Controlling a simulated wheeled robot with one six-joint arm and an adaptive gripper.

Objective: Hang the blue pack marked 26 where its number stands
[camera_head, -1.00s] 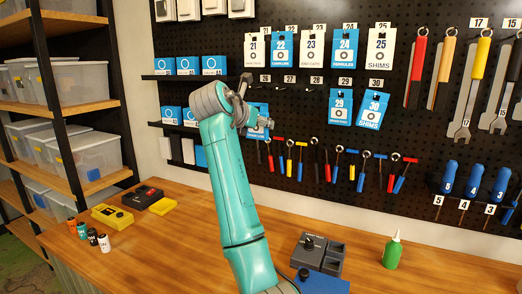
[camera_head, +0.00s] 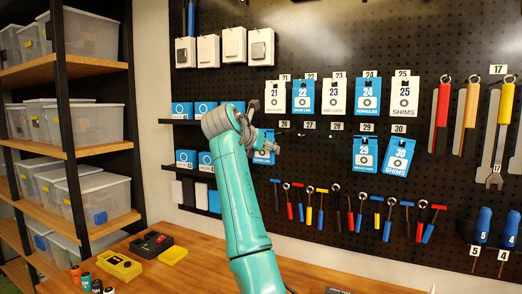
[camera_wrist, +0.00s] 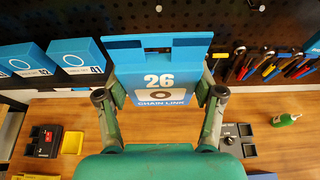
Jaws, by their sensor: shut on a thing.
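The blue and white pack marked 26 CHAIN LINK (camera_wrist: 158,82) is upright between the fingers of my gripper (camera_wrist: 160,98) in the wrist view, its slotted top edge clear. My gripper is shut on its sides. In the head view, the pack (camera_head: 263,156) is partly hidden by my gripper (camera_head: 270,146), in front of the pegboard. The small number plate 26 (camera_head: 284,124) is on the board, up and right of the pack. Any hook directly by that plate is hard to make out.
Packs 21 to 25, such as pack 22 (camera_head: 304,97), hang in the row above. Packs 29 (camera_head: 366,155) and 30 (camera_head: 398,156) hang to the right. Plates 27 (camera_head: 309,125) and 28 (camera_head: 337,126) have no pack. Blue boxes (camera_head: 187,159) stand on shelves at left; small tools (camera_head: 323,205) hang below.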

